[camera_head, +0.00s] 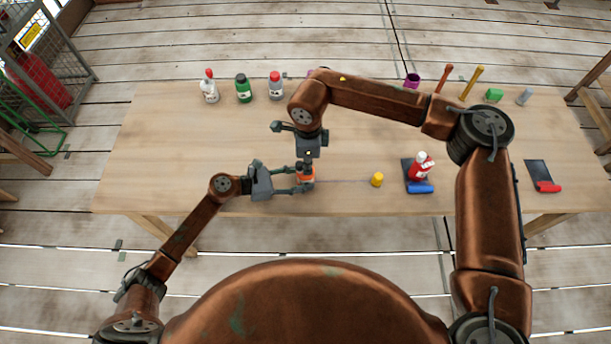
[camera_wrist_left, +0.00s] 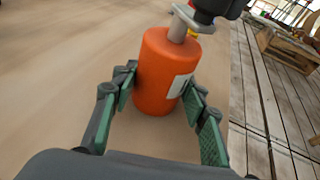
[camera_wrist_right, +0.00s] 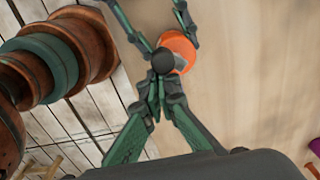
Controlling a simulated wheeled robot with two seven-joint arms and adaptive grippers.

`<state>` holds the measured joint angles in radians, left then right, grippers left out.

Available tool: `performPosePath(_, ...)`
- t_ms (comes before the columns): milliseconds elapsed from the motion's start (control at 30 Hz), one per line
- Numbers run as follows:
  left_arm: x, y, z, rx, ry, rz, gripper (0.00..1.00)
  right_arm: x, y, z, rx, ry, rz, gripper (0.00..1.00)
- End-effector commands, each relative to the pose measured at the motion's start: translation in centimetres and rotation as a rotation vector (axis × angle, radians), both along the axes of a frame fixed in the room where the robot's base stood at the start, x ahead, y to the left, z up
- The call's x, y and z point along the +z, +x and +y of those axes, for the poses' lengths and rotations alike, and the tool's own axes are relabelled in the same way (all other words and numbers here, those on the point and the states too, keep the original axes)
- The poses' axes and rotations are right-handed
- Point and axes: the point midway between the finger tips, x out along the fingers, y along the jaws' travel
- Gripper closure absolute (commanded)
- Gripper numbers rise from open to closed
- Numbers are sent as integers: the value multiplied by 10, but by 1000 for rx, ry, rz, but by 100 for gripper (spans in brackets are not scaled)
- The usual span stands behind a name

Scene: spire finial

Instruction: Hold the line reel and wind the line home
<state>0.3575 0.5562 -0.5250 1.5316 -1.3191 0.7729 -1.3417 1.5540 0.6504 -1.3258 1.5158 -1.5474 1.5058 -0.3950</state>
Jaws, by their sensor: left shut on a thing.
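The line reel (camera_head: 306,174) is an orange upright cylinder near the table's front edge; its pale label and grey top crank show in the left wrist view (camera_wrist_left: 160,75). My left gripper (camera_head: 300,184) is shut on its sides, one finger on each side (camera_wrist_left: 160,98). My right gripper (camera_head: 308,154) is above the reel, pointing down. In the right wrist view its fingers (camera_wrist_right: 159,88) are together, with a dark round knob (camera_wrist_right: 163,60) at their tips, over the orange top (camera_wrist_right: 181,48). Whether the fingertips grip the knob is hidden.
A yellow piece (camera_head: 377,179) stands right of the reel. Several bottles (camera_head: 243,88) line the back left; a purple cup (camera_head: 412,81) stands back right. The table's left part is clear.

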Motion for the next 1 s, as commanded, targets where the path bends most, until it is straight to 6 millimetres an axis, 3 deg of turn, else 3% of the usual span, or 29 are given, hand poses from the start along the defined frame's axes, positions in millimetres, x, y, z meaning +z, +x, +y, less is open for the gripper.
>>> performPosePath(1000,-2,-1,-1,-1,3,1,73,0,0,15,2,3,1,100)
